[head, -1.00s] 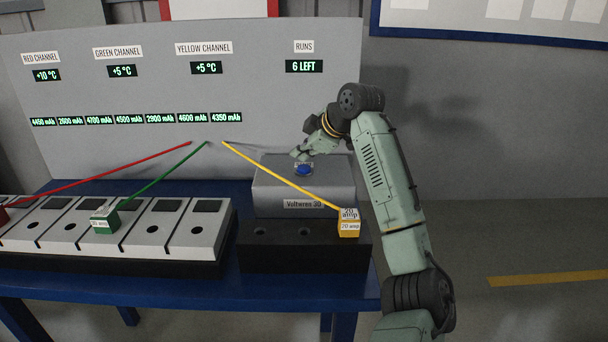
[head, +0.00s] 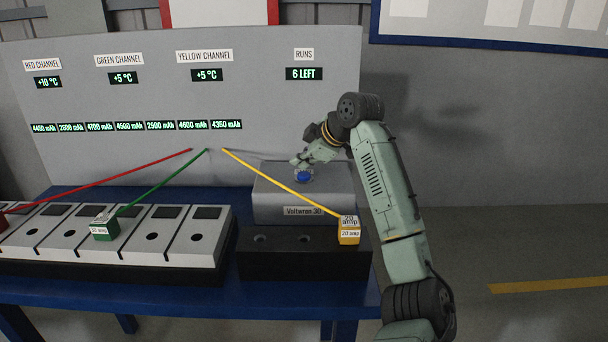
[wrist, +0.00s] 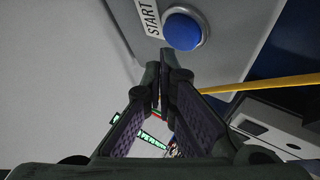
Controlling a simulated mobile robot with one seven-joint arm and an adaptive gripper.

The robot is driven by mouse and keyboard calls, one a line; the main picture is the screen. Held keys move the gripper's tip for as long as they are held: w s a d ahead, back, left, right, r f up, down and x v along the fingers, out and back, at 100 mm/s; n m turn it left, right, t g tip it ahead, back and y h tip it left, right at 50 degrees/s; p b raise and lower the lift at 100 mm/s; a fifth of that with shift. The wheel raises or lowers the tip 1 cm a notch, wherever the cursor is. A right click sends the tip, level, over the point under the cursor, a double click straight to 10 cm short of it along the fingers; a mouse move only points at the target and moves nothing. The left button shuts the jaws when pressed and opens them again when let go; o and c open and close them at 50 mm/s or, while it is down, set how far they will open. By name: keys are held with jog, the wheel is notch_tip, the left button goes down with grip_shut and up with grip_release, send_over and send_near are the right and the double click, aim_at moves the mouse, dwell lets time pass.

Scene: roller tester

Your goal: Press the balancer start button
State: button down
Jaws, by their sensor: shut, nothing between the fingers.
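The balancer start button is a blue round button (head: 304,176) in a grey ring on top of the grey Voltwren 30 box (head: 270,205). In the wrist view the blue button (wrist: 183,30) is at the top, beside a white START label (wrist: 148,18). My gripper (head: 297,163) is at the back left of the button in the head view, above the box top. In the wrist view my gripper (wrist: 158,70) has its fingertips together with nothing between them, just below the button in the picture. The exact gap to the button cannot be told.
A yellow plug (head: 348,232) sits on the black block (head: 260,262) in front of the box, its yellow cable (head: 280,184) running close past the box. A green plug (head: 104,226) sits on the row of grey cells at left. The display panel (head: 270,110) stands behind.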

aim_at(302, 175)
jog(key=shift+f, duration=0.1)
dwell(0.4)
jog(key=shift+f, duration=0.35)
jog(key=shift+f, duration=0.45)
dwell(0.8)
jog(key=shift+r+p, duration=0.8)
jog(key=shift+r, duration=0.1)
notch_tip(302, 175, up, 5)
jog(key=p, duration=0.4)
